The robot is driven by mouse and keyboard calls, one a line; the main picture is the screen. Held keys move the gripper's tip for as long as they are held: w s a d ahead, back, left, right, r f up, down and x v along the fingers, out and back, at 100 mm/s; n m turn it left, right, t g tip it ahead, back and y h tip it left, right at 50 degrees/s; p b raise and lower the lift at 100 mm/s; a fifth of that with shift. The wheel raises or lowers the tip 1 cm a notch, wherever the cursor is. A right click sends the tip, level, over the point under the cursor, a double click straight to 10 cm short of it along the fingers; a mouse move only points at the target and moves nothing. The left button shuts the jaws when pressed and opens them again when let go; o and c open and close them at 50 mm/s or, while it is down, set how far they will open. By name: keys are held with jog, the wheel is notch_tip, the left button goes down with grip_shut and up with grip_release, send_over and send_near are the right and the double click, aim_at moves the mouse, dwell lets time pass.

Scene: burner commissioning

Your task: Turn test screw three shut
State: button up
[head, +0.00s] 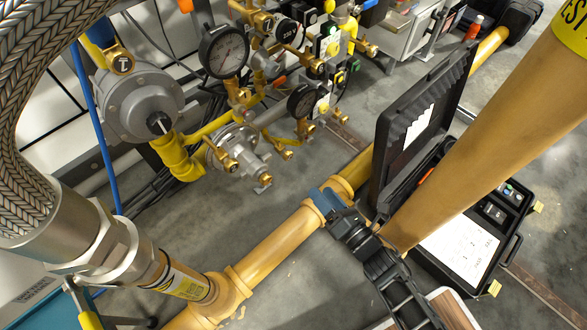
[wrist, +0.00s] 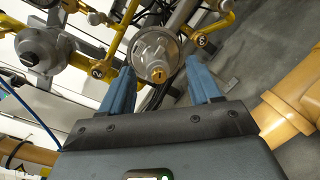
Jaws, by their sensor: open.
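A round fitting with a yellow rim and a dark face that appears to read 3 (wrist: 203,40) sits on yellow pipe in the wrist view, just beyond my right fingertip. A similar one that appears to read 2 (wrist: 97,72) is beyond the left fingertip. My gripper (wrist: 160,66) is open, its blue fingers apart and apparently empty. A grey round regulator with a brass centre (wrist: 157,74) shows between the fingers; contact cannot be told. In the head view my gripper (head: 324,199) is over the large yellow pipe. I cannot tell which brass fitting there is screw three.
The large yellow pipe (head: 268,242) runs diagonally below the gas train. Gauges (head: 224,51) and regulators (head: 143,100) crowd the upper left. An open black case (head: 440,125) stands to the right of my arm. A thick yellow post (head: 485,130) rises at right.

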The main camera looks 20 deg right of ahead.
aim_at(290, 157)
jog(key=w+d+f+n+y+b, duration=0.2)
jog(key=w+f+n+b, duration=0.5)
jog(key=w+f+n, duration=0.4)
jog(key=shift+y, duration=0.3)
jog(key=shift+d+r+b+x, duration=0.15)
jog(key=shift+b+x, duration=0.2)
jog(key=shift+x, duration=1.2)
jog(key=shift+d+r+b+x, duration=0.1)
jog(key=shift+b+x, duration=0.2)
jog(key=shift+x, duration=1.2)
jog(key=shift+d+r+b+x, duration=0.15)
jog(key=shift+b+x, duration=0.2)
jog(key=shift+x, duration=1.2)
jog(key=shift+c, duration=0.3)
jog(key=c, duration=1)
jog(key=shift+m, duration=0.3)
